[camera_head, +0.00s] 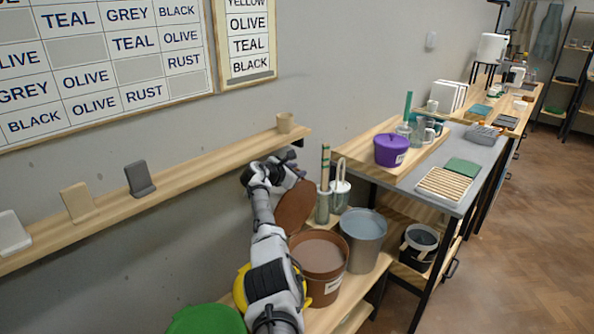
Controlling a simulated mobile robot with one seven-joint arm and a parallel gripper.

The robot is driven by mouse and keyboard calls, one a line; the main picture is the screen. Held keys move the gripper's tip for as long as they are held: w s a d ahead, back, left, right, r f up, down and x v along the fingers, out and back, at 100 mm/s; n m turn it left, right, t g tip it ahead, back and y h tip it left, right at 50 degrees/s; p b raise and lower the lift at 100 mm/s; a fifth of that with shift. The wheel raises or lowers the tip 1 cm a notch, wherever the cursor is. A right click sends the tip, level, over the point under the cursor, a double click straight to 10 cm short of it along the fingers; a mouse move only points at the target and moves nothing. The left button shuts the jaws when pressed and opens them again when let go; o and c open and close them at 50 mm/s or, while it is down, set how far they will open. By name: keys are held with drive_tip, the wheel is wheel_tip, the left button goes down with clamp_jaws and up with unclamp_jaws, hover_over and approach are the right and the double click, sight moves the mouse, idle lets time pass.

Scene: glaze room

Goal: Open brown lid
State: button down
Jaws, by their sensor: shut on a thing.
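The brown bucket (322,279) stands on the low wooden bench, its mouth uncovered and its grey-brown contents showing. The brown lid (293,208) stands steeply tilted above the bucket's back left rim. I cannot tell whether its lower edge touches the rim. My gripper (298,179) is at the lid's upper edge, shut on it. The fingertips are small and partly hidden. My arm passes in front of the lid's left side and the bucket's left side.
A grey bucket (363,240) stands close on the right, with yellow (241,290) and green (207,321) lids at left. A wall shelf (190,173) carrying a small cup (285,122) is close to my wrist. Tall tools in a container (323,205) stand behind the lid.

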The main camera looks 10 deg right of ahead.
drive_tip(key=c, duration=1.5)
unclamp_jaws()
drive_tip(key=shift+a+f, duration=0.2)
drive_tip(key=shift+f, duration=0.3)
drive_tip(key=shift+a+f, duration=0.15)
drive_tip(key=shift+f, duration=0.3)
drive_tip(key=shift+s, duration=0.1)
drive_tip(key=v, duration=0.2)
drive_tip(key=r+v, duration=0.1)
drive_tip(key=v, duration=0.2)
drive_tip(key=s+a+b, duration=0.1)
drive_tip(key=s+a, duration=0.3)
drive_tip(key=s+a+b, duration=0.2)
drive_tip(key=s+a, duration=0.2)
drive_tip(key=shift+s+a+r, duration=0.1)
drive_tip(key=shift+s+r, duration=0.1)
